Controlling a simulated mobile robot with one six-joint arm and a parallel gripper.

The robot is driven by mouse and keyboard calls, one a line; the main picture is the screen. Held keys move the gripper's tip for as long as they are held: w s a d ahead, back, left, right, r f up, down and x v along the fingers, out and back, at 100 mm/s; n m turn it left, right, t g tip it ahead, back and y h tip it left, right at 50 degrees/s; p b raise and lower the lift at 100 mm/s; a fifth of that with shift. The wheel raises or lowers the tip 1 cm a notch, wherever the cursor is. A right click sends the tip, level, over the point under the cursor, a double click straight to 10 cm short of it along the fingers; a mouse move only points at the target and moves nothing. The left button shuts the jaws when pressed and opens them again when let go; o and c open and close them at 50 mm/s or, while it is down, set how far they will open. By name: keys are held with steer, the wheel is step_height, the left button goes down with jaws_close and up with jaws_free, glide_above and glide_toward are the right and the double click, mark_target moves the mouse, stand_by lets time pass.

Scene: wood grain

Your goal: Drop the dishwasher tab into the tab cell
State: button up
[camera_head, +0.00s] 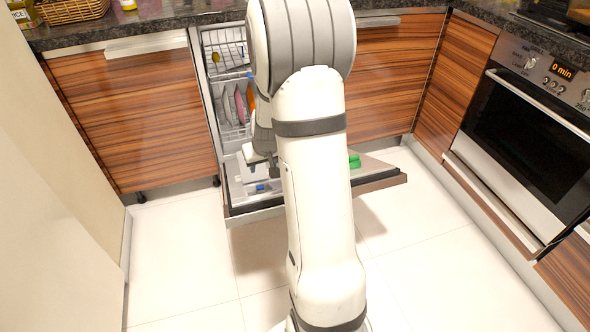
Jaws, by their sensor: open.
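The dishwasher door (238,197) is folded down, with its inner face up. A small blue item (260,188) is on that inner face, below my gripper; it may be the dishwasher tab, but it is too small to tell. My gripper (274,168) is open over the door, just left of my arm's column, and partly hidden by my arm. I see nothing held in it. The tab cell cannot be made out clearly; my arm covers the middle of the door.
Plates (239,105) stand in the dishwasher rack behind the door. A green item (354,161) is on the door's right part. Wooden cabinets (135,110) flank the dishwasher, and an oven (530,130) is at the right. The tiled floor (185,260) in front is clear.

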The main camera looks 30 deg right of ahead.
steer(key=shift+p+v, duration=0.5)
steer(key=shift+v, duration=1.7)
